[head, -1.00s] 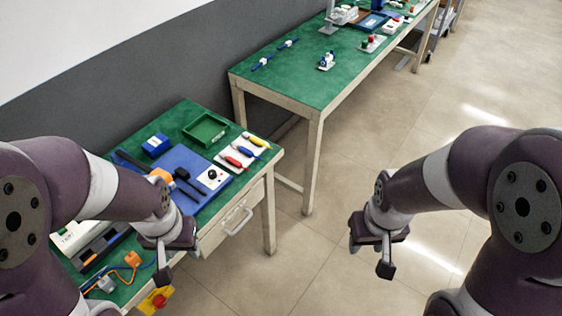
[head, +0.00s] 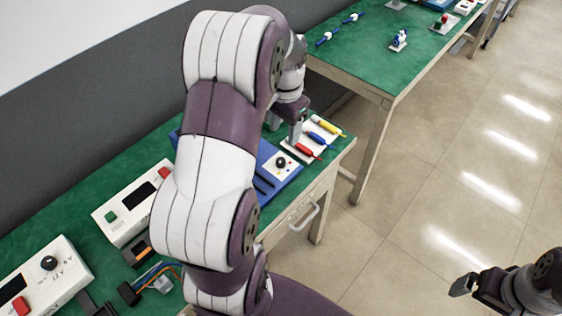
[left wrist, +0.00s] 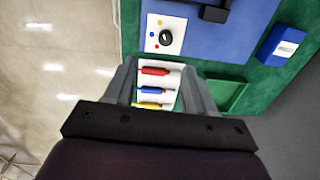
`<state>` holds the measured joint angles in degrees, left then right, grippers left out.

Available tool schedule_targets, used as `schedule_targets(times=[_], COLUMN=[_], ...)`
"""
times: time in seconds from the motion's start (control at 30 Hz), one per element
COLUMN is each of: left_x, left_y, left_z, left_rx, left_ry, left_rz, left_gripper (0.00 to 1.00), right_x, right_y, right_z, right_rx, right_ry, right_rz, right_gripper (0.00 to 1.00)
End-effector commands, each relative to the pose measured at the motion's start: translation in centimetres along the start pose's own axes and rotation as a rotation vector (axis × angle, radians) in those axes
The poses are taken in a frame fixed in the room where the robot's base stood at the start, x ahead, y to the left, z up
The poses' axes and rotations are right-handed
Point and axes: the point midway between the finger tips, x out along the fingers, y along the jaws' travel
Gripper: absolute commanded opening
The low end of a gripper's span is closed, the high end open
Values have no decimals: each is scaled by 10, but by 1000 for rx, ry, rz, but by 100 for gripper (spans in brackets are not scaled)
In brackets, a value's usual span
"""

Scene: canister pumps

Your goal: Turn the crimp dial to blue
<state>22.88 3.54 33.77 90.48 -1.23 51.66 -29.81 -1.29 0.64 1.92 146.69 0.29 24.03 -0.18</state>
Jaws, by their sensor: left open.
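The crimp dial is a black knob (head: 281,162) on a white plate with small coloured dots, set on a blue board (head: 265,183). The knob also shows in the left wrist view (left wrist: 166,37), where I cannot tell which dot it points at. My left gripper (head: 296,128) is open and empty above the bench, over the white rack (head: 327,141) beyond the dial. In the left wrist view, red, blue and yellow handled tools (left wrist: 152,89) show between my left fingers (left wrist: 160,66). My right gripper (head: 464,286) is at lower right, away from the bench, its jaws unclear.
A white box with a green button (head: 112,216) and another with a black knob (head: 49,263) stand on the near bench. A green tray (left wrist: 226,94) and a blue box (left wrist: 283,43) lie near the board. A second green table (head: 370,60) stands behind.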

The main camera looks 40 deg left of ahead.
Motion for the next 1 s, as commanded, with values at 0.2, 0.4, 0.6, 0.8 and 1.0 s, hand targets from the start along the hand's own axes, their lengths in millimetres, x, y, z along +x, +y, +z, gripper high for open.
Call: schedule_targets(times=[0.2, 0.4, 0.6, 0.8, 1.0], left_x=[40, 90, 119, 125, 125], left_y=[-5, -5, -5, -5, -5], left_z=[1, 0, -1, -1, -1], left_rx=[4, 3, 3, 3, 3], left_ry=[-8, -6, -1, 0, 0], left_rz=[3, 2, 0, -1, -1], left_gripper=[55, 55, 55, 55, 32], right_x=[3, 5, 6, 7, 7], right_y=[0, 0, 0, 0, 0], right_z=[0, 0, 1, 1, 1], right_rx=[0, 0, 0, 0, 0], right_ry=[1, 1, 1, 1, 1], right_rz=[0, 0, 0, 0, 0], right_gripper=[100, 100, 100, 100, 100])
